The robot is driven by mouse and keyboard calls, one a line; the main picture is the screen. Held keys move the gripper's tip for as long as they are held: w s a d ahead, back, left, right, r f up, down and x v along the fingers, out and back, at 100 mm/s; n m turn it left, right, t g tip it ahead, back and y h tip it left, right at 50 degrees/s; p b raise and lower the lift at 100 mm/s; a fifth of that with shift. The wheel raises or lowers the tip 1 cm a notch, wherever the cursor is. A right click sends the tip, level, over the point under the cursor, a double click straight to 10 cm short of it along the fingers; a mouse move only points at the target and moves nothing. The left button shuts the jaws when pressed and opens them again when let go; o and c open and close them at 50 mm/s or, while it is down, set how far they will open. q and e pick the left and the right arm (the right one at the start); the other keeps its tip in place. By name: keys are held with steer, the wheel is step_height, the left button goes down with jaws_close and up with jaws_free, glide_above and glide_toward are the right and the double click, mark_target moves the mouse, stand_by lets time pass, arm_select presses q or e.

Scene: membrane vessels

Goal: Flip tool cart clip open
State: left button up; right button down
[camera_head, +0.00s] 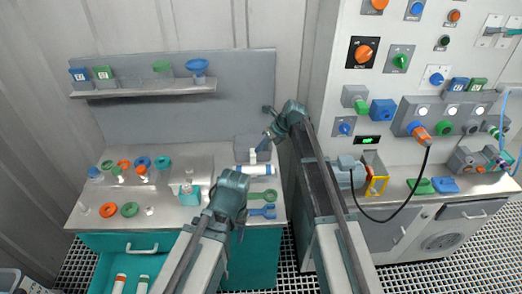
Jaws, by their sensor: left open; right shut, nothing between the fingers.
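The tool cart (168,235) stands at the left with a grey top, a teal front and an open drawer. A grey block (247,143) with a small white part is on its top near the right edge; it may carry the clip, but the clip's state is too small to tell. My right gripper (268,133) is shut and empty, beside the block's upper right. My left gripper (233,182) is open and empty over the cart's front right part, below and left of the block. Its fingertips are largely hidden by its own wrist.
A white cylinder (255,170), a green wrench (262,195) and a blue wrench (264,212) lie at the cart's right. Coloured rings and small parts lie at its left. A shelf (150,88) is on the back panel. A control panel (405,75) stands right of my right arm.

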steer(key=shift+w+f+b, duration=0.2)
steer(key=shift+w+f, duration=0.05)
steer(key=shift+w, duration=0.5)
steer(key=shift+w+f+b, duration=0.2)
steer(key=shift+w+b, duration=0.05)
steer(key=shift+w, duration=0.5)
steer(key=shift+w+f+b, duration=0.2)
steer(key=shift+w+f, duration=0.05)
steer(key=shift+w, duration=0.5)
steer(key=shift+r, duration=0.15)
steer(key=shift+r+p, duration=0.7)
steer(key=shift+p, duration=0.15)
